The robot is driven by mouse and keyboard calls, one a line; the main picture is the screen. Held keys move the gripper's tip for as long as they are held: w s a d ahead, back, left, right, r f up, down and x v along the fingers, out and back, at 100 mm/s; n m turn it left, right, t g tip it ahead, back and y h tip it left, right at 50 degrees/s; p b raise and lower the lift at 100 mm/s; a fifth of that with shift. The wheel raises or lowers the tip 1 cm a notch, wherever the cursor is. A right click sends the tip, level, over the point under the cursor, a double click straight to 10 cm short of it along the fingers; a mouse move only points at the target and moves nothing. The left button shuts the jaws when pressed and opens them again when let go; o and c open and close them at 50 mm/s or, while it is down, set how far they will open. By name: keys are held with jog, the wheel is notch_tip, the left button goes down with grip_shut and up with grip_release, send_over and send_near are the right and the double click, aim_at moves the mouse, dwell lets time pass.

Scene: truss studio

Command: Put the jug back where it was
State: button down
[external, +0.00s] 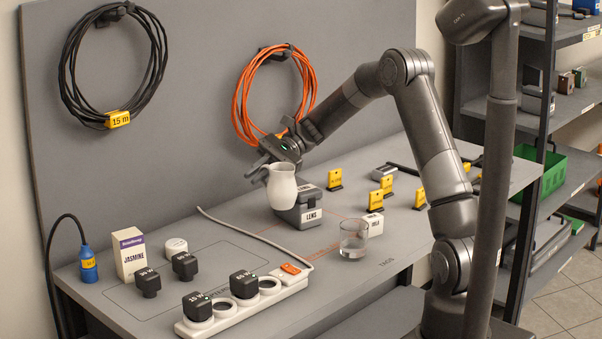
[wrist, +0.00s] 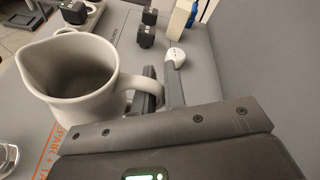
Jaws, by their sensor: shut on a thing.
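My gripper (external: 262,168) is shut on the jug's handle. In the wrist view the jug (wrist: 75,95) is left of the fingers (wrist: 160,92), its handle between them and its open mouth showing a grey inside. A clear glass with some water (external: 354,240) stands on the bench, right of and nearer than the jug. Its edge also shows in the wrist view (wrist: 6,156). The bench spot directly below the jug is partly hidden.
A power strip (external: 240,310) with black adapters stands at the front left, its grey cable crossing the bench. Yellow tags (external: 376,200) stand at right. Coiled cables hang on the back panel (external: 205,120).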

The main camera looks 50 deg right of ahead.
jog(key=shift+w+a+f, duration=0.65)
jog(key=shift+a+f, duration=1.15)
jog(key=shift+w+a+f, duration=0.6)
jog(key=shift+a+f, duration=1.15)
jog(key=shift+w+a+f, duration=0.65)
jog(key=shift+a+f, duration=1.15)
jog(key=shift+f, duration=0.2)
jog(key=c, duration=1.5)
grip_release()
jog(key=shift+r, duration=0.1)
jog(key=shift+d+r, duration=0.15)
jog(key=shift+d, duration=0.05)
jog(key=v, duration=0.7)
